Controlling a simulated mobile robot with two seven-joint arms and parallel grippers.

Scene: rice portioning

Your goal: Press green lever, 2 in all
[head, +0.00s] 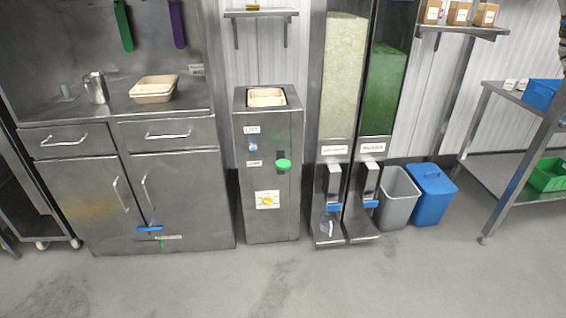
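A green lever (284,165) with a round, flat knob sticks out from the front of a steel machine (257,220) in the middle of the head view. The knob sits by a dark vertical slot. Below it is a white plate with a yellow dial (267,200). A beige tray (266,98) sits in the machine's top opening. Neither of my grippers shows in this view, and nothing touches the lever.
Two tall dispensers (343,75) with white and green contents stand right of the machine. A grey bin (395,205) and blue bin (432,196) stand beside them. The floor (290,285) in front is clear.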

